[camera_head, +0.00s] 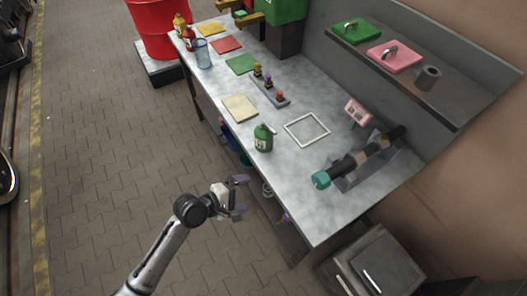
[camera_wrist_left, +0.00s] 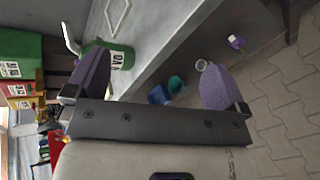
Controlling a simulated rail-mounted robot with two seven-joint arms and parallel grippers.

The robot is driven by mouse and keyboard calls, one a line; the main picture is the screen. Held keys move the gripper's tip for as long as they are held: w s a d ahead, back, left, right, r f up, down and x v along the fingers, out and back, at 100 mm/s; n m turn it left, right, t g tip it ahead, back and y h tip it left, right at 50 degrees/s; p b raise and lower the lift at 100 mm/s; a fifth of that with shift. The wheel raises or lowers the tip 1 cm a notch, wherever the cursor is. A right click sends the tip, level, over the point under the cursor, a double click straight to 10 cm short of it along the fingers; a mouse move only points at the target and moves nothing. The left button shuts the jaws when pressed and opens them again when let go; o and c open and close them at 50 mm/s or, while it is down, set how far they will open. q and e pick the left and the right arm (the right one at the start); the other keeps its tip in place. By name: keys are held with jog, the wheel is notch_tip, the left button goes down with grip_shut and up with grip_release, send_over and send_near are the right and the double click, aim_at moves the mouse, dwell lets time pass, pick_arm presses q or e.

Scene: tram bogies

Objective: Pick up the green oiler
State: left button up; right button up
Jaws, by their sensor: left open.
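The green oiler (camera_head: 263,138) stands upright near the front edge of the grey workbench (camera_head: 305,195) in the head view, with a pale spout on top. It also shows in the left wrist view (camera_wrist_left: 120,57), with a white label, partly hidden behind one finger. My left gripper (camera_head: 240,195) is open and empty, with purple finger pads. It is in front of the bench edge, apart from the oiler. In the left wrist view the fingers of my left gripper (camera_wrist_left: 155,88) are spread wide, with nothing held between them. My right gripper is not in view.
A white square outline (camera_head: 307,129) and a tan cloth (camera_head: 240,107) lie near the oiler. A small rack (camera_head: 270,90) stands behind it. A teal-ended tool (camera_head: 321,180) is to the right. Blue and green bins (camera_wrist_left: 160,94) (camera_wrist_left: 175,84) are below the bench.

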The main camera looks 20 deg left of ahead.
pick_arm(q)
jog(key=w+a+f+n+t+b, duration=0.3)
jog(key=w+a+f+n+b, duration=0.15)
jog(key=w+n+b, duration=0.3)
jog(key=n+t+b, duration=0.3)
jog(key=n+b, duration=0.2)
jog(key=n, duration=0.3)
send_near(257, 144)
jog(key=b+x, duration=0.1)
jog(key=x, duration=0.6)
jog(key=shift+f+b, duration=0.15)
jog(key=shift+b, duration=0.25)
jog(key=shift+w+d, duration=0.3)
jog(key=shift+w, duration=0.25)
jog(key=b+x, duration=0.2)
jog(key=x, duration=0.2)
jog(key=shift+w+d+b, duration=0.25)
jog(key=shift+w+b, duration=0.05)
jog(key=shift+w, duration=0.25)
jog(key=shift+r, duration=0.2)
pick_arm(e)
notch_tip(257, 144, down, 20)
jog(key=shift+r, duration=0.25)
pick_arm(q)
jog(key=shift+c, duration=0.5)
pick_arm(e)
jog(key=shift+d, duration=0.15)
